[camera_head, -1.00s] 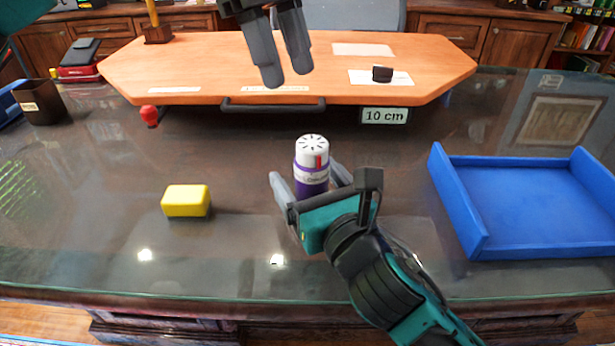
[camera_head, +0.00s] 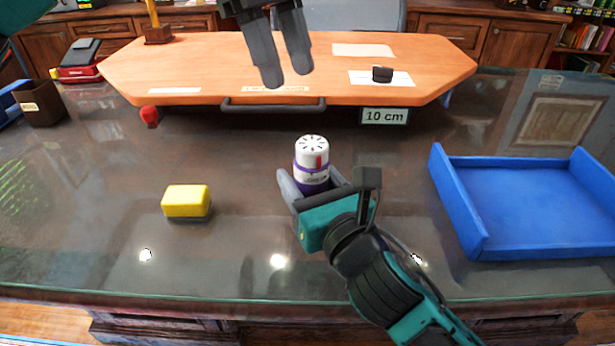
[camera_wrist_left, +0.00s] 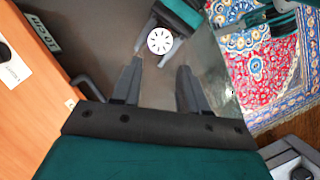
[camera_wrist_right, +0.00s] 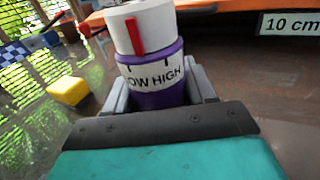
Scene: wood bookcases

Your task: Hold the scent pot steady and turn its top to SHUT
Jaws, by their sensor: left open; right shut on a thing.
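The scent pot (camera_head: 312,164) stands upright on the dark glass-topped desk. It has a purple body and a white top with dark slots and a red mark. My right gripper (camera_head: 313,186) is shut on its purple body from the near side. In the right wrist view the pot (camera_wrist_right: 150,55) shows a band reading "LOW HIGH", partly cut off, with the red mark left of HIGH. A SHUT mark is not visible. My left gripper (camera_head: 288,78) is open and empty, above and behind the pot. In the left wrist view the slotted top (camera_wrist_left: 160,41) lies beyond its fingertips.
A yellow block (camera_head: 186,201) lies left of the pot. A blue open tray (camera_head: 462,207) is at the right. An orange raised board (camera_head: 220,60) with a "10 cm" sign (camera_head: 384,116) stands behind. The desk around the pot is clear.

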